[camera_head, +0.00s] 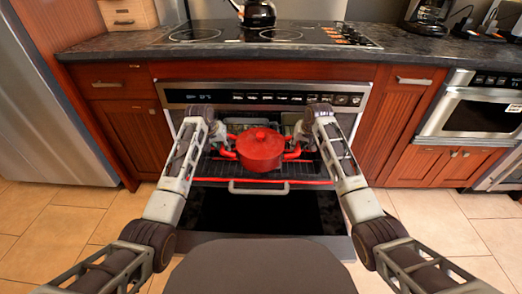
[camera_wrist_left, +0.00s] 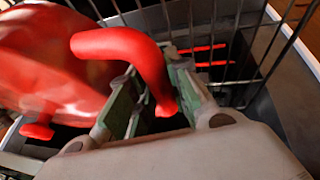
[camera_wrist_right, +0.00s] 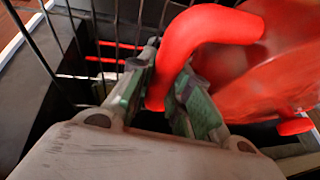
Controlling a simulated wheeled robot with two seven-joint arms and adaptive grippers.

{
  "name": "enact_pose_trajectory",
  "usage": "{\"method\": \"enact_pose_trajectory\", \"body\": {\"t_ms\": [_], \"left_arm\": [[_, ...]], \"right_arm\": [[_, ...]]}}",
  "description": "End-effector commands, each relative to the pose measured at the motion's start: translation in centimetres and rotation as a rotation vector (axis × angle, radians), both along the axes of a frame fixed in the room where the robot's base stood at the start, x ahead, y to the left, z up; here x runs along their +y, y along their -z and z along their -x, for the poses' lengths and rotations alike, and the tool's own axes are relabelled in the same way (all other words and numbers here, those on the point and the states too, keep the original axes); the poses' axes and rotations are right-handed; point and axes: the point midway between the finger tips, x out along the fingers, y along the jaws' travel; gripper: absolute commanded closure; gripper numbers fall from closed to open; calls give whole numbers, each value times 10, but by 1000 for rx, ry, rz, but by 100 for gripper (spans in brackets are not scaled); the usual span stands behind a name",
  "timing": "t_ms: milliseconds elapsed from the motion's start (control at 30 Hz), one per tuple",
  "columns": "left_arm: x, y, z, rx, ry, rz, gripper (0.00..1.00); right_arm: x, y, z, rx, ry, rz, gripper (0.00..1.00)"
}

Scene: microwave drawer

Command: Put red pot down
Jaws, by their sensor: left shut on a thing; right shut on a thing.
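The red pot (camera_head: 260,148) with its lid on is between my two grippers, at the mouth of the open oven drawer, over a dark wire rack (camera_head: 208,168). My left gripper (camera_head: 228,153) is shut on the pot's left handle, seen as a curved red bar (camera_wrist_left: 120,45) in the left wrist view. My right gripper (camera_head: 294,153) is shut on the other handle, a curved red bar (camera_wrist_right: 205,30) in the right wrist view. The pot looks upright. Whether its bottom touches the rack cannot be told.
The drawer front has a grey handle (camera_head: 258,187) below the rack. The cooktop (camera_head: 265,34) above holds a kettle (camera_head: 258,12). A microwave (camera_head: 478,107) is at the right and a steel fridge (camera_head: 45,100) at the left. The tiled floor is clear at both sides.

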Motion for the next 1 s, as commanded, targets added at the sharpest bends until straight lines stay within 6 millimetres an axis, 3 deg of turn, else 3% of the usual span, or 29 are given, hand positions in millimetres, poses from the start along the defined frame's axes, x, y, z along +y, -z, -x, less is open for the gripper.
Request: {"method": "enact_pose_trajectory", "body": {"t_ms": [1000], "left_arm": [[1,9,-2,-9,-3,1,100]], "right_arm": [[-1,9,-2,-9,2,-1,100]]}}
